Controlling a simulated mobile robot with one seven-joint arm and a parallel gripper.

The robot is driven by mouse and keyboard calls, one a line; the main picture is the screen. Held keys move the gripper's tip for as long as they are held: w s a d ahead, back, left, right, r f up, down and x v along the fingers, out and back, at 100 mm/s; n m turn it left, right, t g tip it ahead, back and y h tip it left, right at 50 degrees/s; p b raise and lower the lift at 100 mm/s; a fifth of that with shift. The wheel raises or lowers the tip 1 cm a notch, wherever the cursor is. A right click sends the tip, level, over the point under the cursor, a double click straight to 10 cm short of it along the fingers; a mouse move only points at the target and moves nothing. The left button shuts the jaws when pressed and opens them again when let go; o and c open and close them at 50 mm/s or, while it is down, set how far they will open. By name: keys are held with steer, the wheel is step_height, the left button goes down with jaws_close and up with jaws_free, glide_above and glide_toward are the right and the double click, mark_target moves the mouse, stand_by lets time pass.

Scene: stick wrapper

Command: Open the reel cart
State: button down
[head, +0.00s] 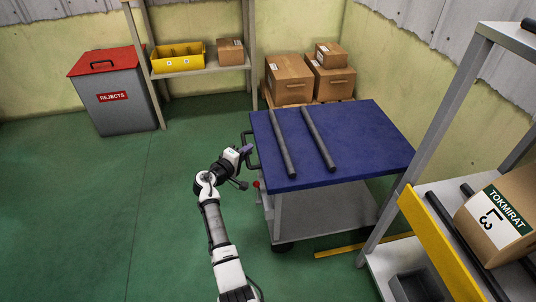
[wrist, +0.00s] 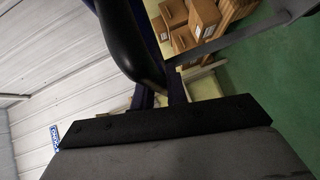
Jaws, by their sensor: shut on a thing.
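The reel cart (head: 355,145) has a blue top and a grey lower shelf, and stands in the middle right of the head view. Two dark rods (head: 283,140) (head: 318,138) lie apart on its top. A black bar handle (head: 254,158) sticks out from its left side. My gripper (head: 246,150) is at this handle and shut on it. In the wrist view the dark curved handle (wrist: 130,45) runs down to my fingers (wrist: 160,95); the exact contact is hard to see. A red knob (head: 256,184) sits on the cart's left side, below the handle.
A grey rejects bin (head: 120,105) with a red lid stands at the back left, beside a shelf (head: 200,66) with a yellow bin. Cardboard boxes (head: 289,77) are behind the cart. A rack (head: 440,242) with a yellow edge stands at right. The green floor at left is clear.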

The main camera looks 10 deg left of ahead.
steer(key=s+a+b, duration=0.2)
steer(key=s+a, duration=0.1)
steer(key=a, duration=0.6)
steer(key=shift+a, duration=0.35)
steer(key=c, duration=1.4)
jaws_free()
steer(key=shift+s, duration=0.1)
